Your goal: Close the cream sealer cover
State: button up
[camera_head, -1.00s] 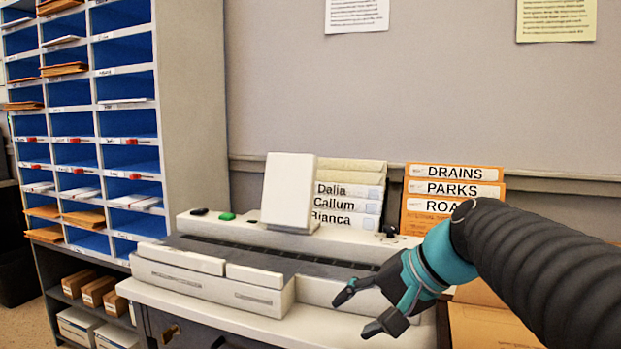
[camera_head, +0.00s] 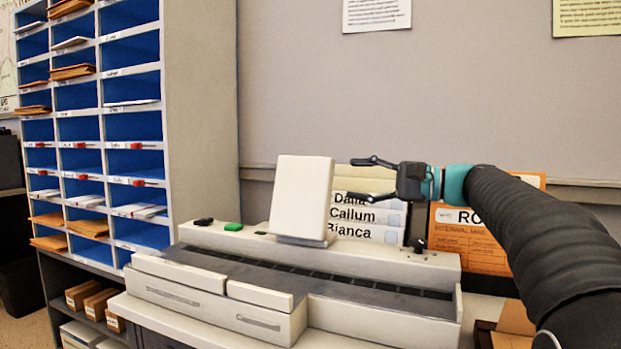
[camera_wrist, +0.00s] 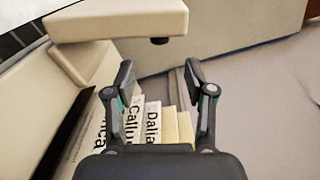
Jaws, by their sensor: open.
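The cream sealer (camera_head: 290,275) stands on a counter in the head view, a long machine with a dark slotted bed along its middle. Its cream cover (camera_head: 302,198) stands raised, tilted slightly back, at the rear edge of the bed. In the wrist view the cover (camera_wrist: 120,22) shows as a pale slab at the top, with a small dark knob under it. My gripper (camera_head: 362,179) is open and empty, a little right of the cover near its upper part. The fingers point left toward the cover and appear apart from it.
Envelopes labelled Dalia, Callum and Bianca (camera_head: 366,218) stand behind the sealer, below my gripper. Orange folders (camera_head: 462,238) stand to the right, partly behind my arm. A blue pigeonhole rack (camera_head: 133,125) stands at the left. A green button (camera_head: 233,227) sits on the sealer's rear ledge.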

aim_at(312, 176)
jog(key=x, duration=1)
jog(key=shift+w+a, duration=0.1)
jog(key=shift+a, duration=0.2)
grip_shut()
